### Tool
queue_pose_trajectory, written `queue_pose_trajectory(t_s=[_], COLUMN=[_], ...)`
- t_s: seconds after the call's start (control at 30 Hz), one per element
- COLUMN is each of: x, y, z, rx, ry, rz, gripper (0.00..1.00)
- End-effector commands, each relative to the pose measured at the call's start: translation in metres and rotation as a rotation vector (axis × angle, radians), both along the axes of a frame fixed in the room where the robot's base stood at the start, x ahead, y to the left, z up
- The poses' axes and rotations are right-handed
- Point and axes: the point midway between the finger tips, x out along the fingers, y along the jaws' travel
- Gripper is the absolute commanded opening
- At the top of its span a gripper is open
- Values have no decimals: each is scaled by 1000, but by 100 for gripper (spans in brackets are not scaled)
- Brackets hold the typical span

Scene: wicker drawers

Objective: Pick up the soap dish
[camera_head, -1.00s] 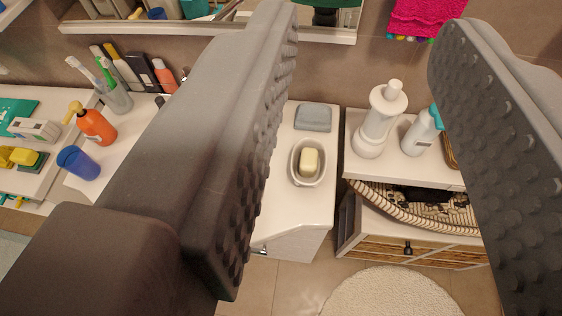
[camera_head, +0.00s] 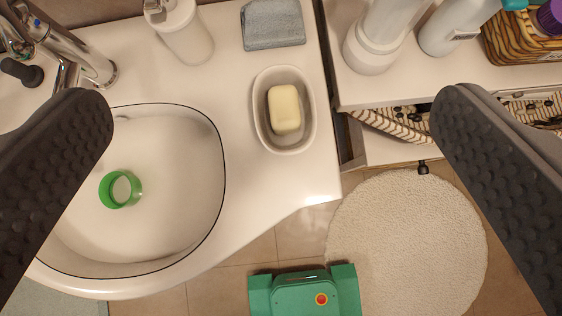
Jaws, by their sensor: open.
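The soap dish (camera_head: 264,132) is a whitish oval bowl on the right part of the white sink counter (camera_head: 250,205). A cream bar of soap (camera_head: 284,109) lies in it. My gripper (camera_head: 272,112) is open and empty, with one dark studded finger at the left of the picture and one at the right. The dish shows between the two fingers, below them and apart from both.
A folded grey cloth (camera_head: 273,25) lies behind the dish, and a white dispenser (camera_head: 184,35) stands back left. The basin (camera_head: 165,215) holds a green ring (camera_head: 120,189). A white cabinet (camera_head: 400,84) with bottles stands at the right. A round rug (camera_head: 405,240) lies on the floor.

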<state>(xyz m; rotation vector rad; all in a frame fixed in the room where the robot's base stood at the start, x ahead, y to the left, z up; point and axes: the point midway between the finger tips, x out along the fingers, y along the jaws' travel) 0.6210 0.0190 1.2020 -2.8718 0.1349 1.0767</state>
Motion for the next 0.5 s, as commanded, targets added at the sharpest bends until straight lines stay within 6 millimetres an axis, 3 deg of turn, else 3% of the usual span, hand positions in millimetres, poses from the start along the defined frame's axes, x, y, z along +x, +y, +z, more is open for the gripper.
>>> queue_pose_trajectory(t_s=[0.03,0.1,0.23,0.4,0.5], x=[11,21,33,39,40], y=[1,2,5,8,8], z=[-29,-63,-117,-161,-173], rx=[3,7,11,14,14], ry=[55,122,225,305,328], rz=[-12,-26,-54,-76,-82], gripper=[98,98,98,98,98])
